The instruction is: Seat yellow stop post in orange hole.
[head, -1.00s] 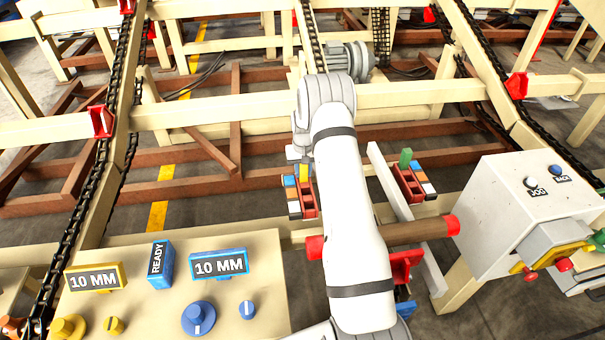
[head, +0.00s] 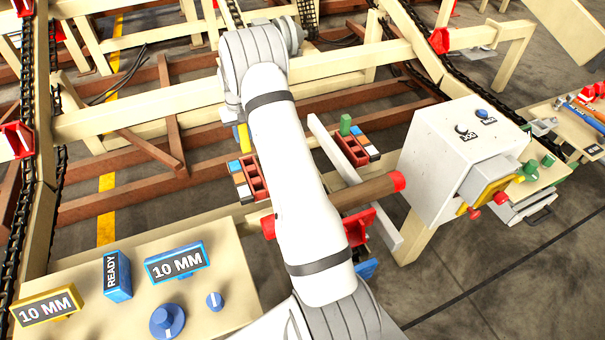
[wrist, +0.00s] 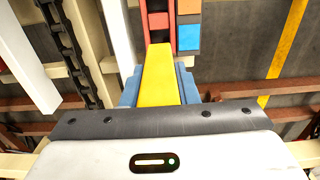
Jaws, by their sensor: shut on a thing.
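The yellow stop post (wrist: 160,75) is held in my gripper (wrist: 158,88); its blue fingers show on both sides of the post in the wrist view. In the head view the post (head: 243,138) shows beside my arm, just beyond the left red hole block (head: 252,178). This block has blue, orange and white colour patches along its side. In the wrist view the red block (wrist: 158,20) lies ahead of the post's far end, with an orange patch (wrist: 188,6) and a blue patch (wrist: 189,38). The post is not in a hole. The orange hole itself is not clearly visible.
A second red block (head: 352,150) holds an upright green post (head: 345,125). A pale rail (head: 330,145) and a brown roller (head: 368,190) lie close to my arm. A white control box (head: 450,150) stands right; a panel with 10 MM signs (head: 175,262) is front left.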

